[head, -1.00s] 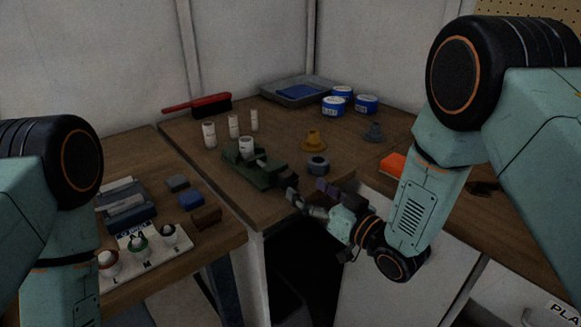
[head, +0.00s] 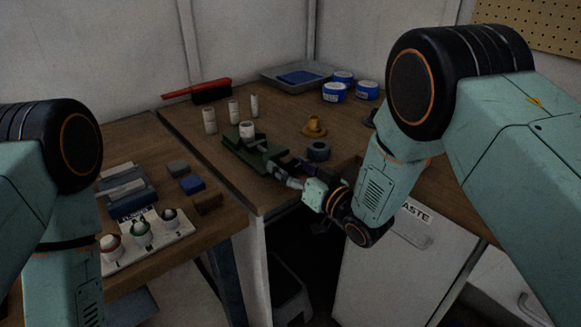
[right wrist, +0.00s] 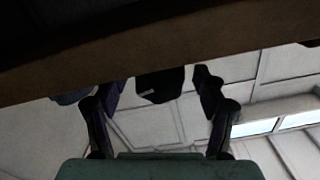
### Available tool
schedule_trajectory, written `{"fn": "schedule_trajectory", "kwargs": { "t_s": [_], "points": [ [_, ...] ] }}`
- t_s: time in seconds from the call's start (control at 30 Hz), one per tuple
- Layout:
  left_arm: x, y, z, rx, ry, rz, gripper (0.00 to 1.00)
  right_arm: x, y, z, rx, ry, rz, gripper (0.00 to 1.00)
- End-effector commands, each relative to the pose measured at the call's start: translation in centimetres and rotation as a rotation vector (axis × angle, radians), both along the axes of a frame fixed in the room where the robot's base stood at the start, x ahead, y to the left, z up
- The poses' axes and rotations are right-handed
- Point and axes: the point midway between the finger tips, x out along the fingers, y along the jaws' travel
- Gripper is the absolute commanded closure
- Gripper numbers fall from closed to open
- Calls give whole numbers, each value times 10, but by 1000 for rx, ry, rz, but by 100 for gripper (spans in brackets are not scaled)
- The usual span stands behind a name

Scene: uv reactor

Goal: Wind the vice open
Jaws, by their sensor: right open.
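The green vice (head: 239,155) sits near the front edge of the middle bench, with a pale cylinder (head: 246,130) standing at its jaws. My right gripper (head: 277,168) is at the near right end of the vice, by the bench edge. The vice's handle is not clear there, as the gripper covers that end. In the right wrist view my gripper (right wrist: 158,90) has its two fingers spread, with a dark blunt object (right wrist: 160,84) between or beyond them; I cannot tell whether they touch it. My left gripper is out of view; only its arm shows.
A grey ring (head: 318,151) and a yellow cone-like part (head: 314,127) stand right of the vice. Several pale cylinders (head: 210,121) stand behind it. A brown bench edge (right wrist: 60,65) crosses the wrist view.

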Motion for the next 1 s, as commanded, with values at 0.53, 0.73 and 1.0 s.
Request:
{"fn": "schedule_trajectory", "kwargs": {
  "t_s": [0.53,0.73,1.0],
  "points": [
    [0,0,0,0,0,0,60,0,0,0,-1,-1,0,70],
    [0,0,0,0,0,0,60,0,0,0,-1,-1,0,84],
    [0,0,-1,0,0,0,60,0,0,0,-44,-32,0,84]
  ]
}}
